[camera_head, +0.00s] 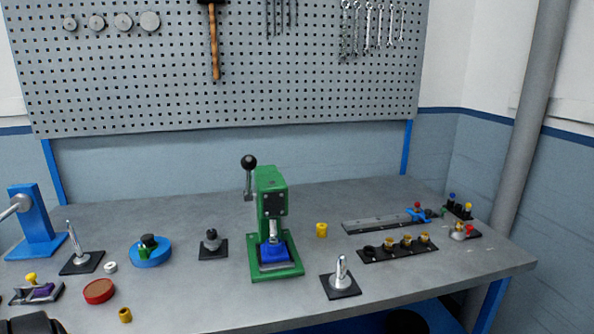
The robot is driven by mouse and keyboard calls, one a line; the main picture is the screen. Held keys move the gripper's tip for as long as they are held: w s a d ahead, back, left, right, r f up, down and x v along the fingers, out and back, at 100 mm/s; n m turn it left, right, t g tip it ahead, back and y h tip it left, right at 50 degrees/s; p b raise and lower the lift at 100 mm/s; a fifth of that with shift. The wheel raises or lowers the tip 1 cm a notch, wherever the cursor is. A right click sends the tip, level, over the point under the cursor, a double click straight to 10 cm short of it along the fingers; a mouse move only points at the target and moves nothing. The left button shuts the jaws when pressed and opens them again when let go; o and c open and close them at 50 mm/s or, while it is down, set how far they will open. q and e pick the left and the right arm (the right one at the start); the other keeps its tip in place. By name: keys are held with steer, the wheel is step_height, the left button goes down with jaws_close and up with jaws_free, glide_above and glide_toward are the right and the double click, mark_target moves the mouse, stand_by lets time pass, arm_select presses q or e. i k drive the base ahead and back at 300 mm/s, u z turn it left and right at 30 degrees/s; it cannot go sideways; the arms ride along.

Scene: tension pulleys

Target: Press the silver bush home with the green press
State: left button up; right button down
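The green press (270,205) stands upright in the middle of the table, its black-knobbed lever (249,172) raised at the left. A blue block (274,252) sits on the press base under the silver ram (273,231). A small silver-white ring (110,267) lies on the table at the left, apart from the press, and looks like the silver bush. Whether anything is seated in the blue block is too small to tell. Neither gripper's fingers show. A dark shape at the bottom left edge may be part of my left arm.
Silver levers on black plates stand at the left (71,250) and front (341,277). A blue round fixture (150,252), a red disc (99,291) and yellow bushes (321,230) (125,315) lie around. A black rack (398,247) is at the right. Table beside the press is partly clear.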

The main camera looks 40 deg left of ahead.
mark_target(248, 162)
steer(key=z, duration=0.05)
steer(key=i, duration=0.95)
steer(key=u, duration=1.95)
